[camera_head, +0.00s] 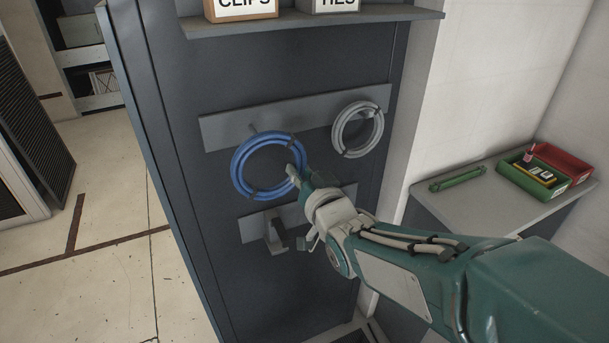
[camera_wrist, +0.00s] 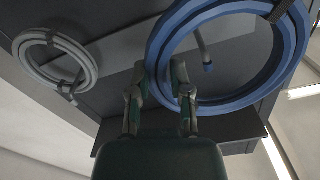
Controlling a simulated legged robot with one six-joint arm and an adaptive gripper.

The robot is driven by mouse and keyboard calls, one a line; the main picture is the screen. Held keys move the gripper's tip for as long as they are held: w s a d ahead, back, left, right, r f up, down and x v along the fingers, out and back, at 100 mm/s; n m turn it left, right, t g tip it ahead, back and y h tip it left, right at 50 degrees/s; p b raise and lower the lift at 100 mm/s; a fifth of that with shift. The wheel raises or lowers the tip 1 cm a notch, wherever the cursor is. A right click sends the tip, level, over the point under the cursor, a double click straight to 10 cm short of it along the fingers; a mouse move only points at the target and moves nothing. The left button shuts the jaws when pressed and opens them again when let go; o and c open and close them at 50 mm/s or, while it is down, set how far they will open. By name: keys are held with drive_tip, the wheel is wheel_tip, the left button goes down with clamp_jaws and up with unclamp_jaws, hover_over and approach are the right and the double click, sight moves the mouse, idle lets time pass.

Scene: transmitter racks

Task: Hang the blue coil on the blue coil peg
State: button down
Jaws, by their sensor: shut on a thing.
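The blue coil (camera_head: 240,160) is a ring with dark ties, held upright in front of the upper grey rail on the dark cabinet. My gripper (camera_head: 296,176) is shut on the right side of the ring. In the wrist view, my gripper's fingers (camera_wrist: 163,82) close at the edge of the blue coil (camera_wrist: 232,104). The blue coil peg (camera_head: 252,128) shows at the top of the ring in the head view. In the wrist view, the peg (camera_wrist: 206,52), with a dark bluish tip, appears within the ring's opening. Whether the coil rests on it I cannot tell.
A grey coil (camera_head: 337,130) hangs at the rail's right end. A lower plate (camera_head: 248,229) carries a dark grey fitting (camera_head: 274,237). A shelf (camera_head: 350,17) with boxes is above. A counter (camera_head: 470,203) with green and red trays stands right. Open floor lies left.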

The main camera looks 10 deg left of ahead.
drive_tip(key=shift+x, duration=1.1)
drive_tip(key=w+a+f, duration=0.2)
drive_tip(key=w+a, duration=0.1)
drive_tip(key=w, duration=0.3)
drive_tip(key=shift+a+f, duration=0.3)
idle(0.4)
drive_tip(key=shift+c, duration=2.4)
unclamp_jaws()
drive_tip(key=shift+f, duration=0.1)
